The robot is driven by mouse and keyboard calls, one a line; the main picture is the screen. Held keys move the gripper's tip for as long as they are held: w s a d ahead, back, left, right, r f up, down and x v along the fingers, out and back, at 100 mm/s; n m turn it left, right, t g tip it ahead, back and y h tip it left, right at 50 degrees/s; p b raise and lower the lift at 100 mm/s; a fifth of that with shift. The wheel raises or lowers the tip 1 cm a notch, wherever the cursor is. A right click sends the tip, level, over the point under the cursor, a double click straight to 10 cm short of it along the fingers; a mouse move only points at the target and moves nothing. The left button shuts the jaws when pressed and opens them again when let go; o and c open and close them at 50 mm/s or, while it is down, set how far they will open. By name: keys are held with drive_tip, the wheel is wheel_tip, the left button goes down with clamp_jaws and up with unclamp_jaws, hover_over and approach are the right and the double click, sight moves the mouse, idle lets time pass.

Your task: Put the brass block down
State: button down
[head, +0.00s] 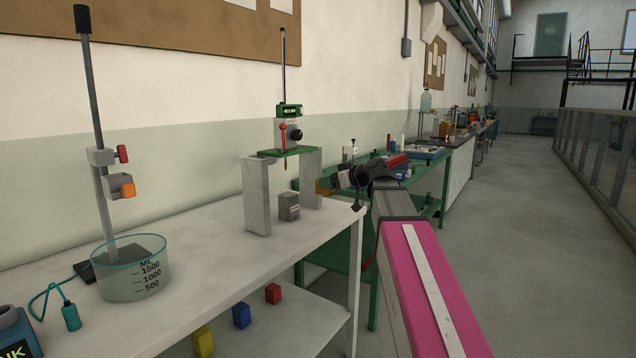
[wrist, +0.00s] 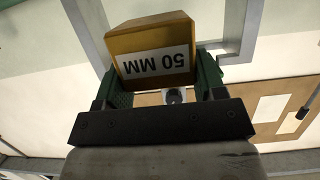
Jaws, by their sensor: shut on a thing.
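The brass block (wrist: 152,38) fills the upper middle of the wrist view, with a white "50 MM" label that reads upside down there. My gripper (wrist: 160,78) is shut on it, with a green finger on each side. In the head view the brass block (head: 323,187) shows as a small orange-brown piece at the tip of my gripper (head: 335,182), by the right grey support of the gauge stand. It is held above the bench; its gap to the surface cannot be told.
A white bench (head: 215,262) carries a gauge stand (head: 257,197) with a grey block (head: 289,206) under it. Coloured blocks (head: 241,315) lie on the lower shelf. The bench middle is clear. A green table (head: 432,178) stands behind.

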drive_tip(key=shift+d+f, duration=0.2)
drive_tip(key=shift+d, duration=0.1)
drive_tip(key=w+d+f+m+t+h, duration=0.5)
drive_tip(key=d+m+h, duration=0.3)
drive_tip(key=m+h, duration=0.2)
drive_tip(key=shift+w+f+t+h, duration=0.3)
drive_tip(key=shift+w+f+h, duration=0.35)
drive_tip(key=shift+h, duration=0.15)
